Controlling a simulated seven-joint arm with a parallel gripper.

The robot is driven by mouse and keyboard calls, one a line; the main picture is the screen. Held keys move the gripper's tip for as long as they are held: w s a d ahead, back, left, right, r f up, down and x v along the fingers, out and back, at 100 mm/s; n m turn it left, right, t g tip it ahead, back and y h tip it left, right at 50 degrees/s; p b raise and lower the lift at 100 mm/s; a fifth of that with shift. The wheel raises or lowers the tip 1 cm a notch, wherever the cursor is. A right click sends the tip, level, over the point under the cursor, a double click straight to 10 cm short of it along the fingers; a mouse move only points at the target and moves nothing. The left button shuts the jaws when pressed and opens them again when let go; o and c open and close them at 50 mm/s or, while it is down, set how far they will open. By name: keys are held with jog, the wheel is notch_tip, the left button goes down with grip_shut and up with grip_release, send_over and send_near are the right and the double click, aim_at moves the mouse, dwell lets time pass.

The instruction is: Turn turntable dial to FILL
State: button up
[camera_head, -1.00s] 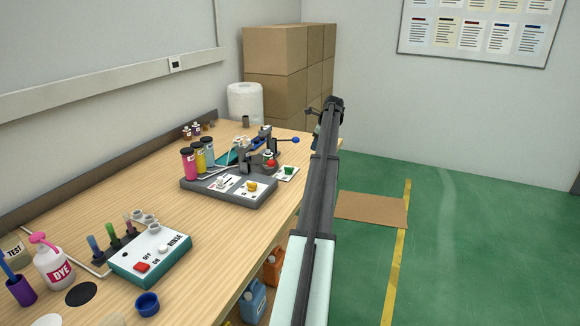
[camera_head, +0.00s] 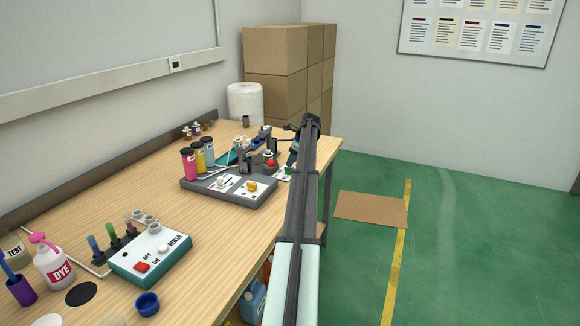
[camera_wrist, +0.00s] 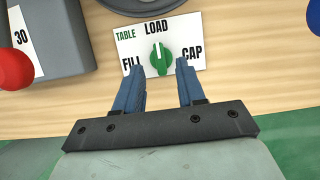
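The turntable dial (camera_wrist: 160,57) is a green knob on a white plate (camera_wrist: 126,48) marked TABLE, LOAD, FILL and CAP in the wrist view. Its white pointer mark points up toward LOAD. In the head view the dial (camera_head: 288,170) is small, beside the grey machine base and partly behind my arm. My gripper (camera_wrist: 160,68) is open in the wrist view. Its two blue fingers are apart, one on each side of the dial's lower part in the picture. I cannot tell whether they touch it or are still above it.
The grey machine base (camera_wrist: 60,45) is left of the plate, with a red knob (camera_wrist: 12,70) at the picture's edge. A dark round part (camera_wrist: 140,8) lies just beyond the plate.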

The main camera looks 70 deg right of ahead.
aim_at(289, 170)
jog(key=shift+x, duration=1.75)
grip_shut()
